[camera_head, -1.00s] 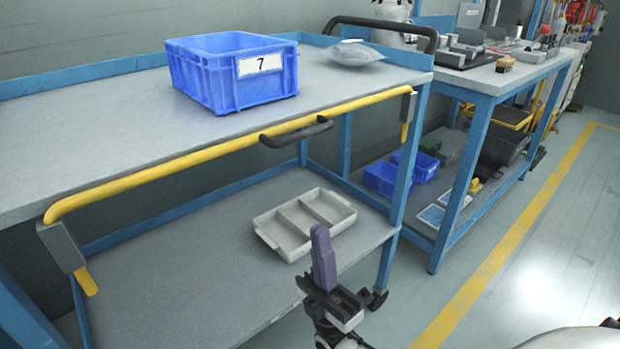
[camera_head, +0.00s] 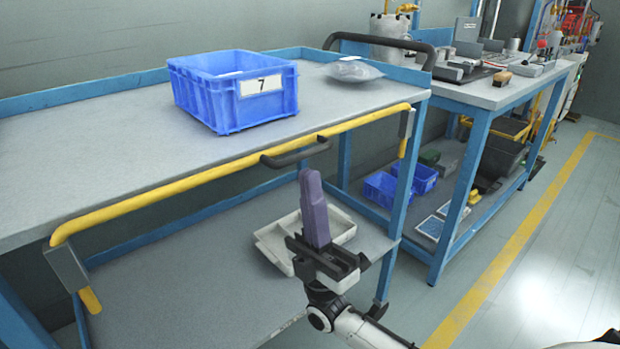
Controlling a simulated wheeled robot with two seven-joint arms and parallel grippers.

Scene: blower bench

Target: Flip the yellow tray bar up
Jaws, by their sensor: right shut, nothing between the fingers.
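The yellow tray bar (camera_head: 215,173) runs along the front edge of the upper shelf (camera_head: 60,165), about level with its top. It has a black handle (camera_head: 295,152) near its right part and a grey bracket at each end, the left one (camera_head: 66,266) and the right one (camera_head: 406,124). My right gripper (camera_head: 311,180) has purple fingers pointing up. It is shut and empty, just below the black handle in the picture. A small gap shows between the fingertips and the handle. My left gripper is not in view.
A blue crate (camera_head: 205,98) labelled 7 and a clear bag (camera_head: 354,71) stand on the upper shelf. A pale divided tray (camera_head: 270,247) lies on the lower shelf, partly behind my gripper. A second bench (camera_head: 480,94) stands at right; the floor (camera_head: 560,270) there is clear.

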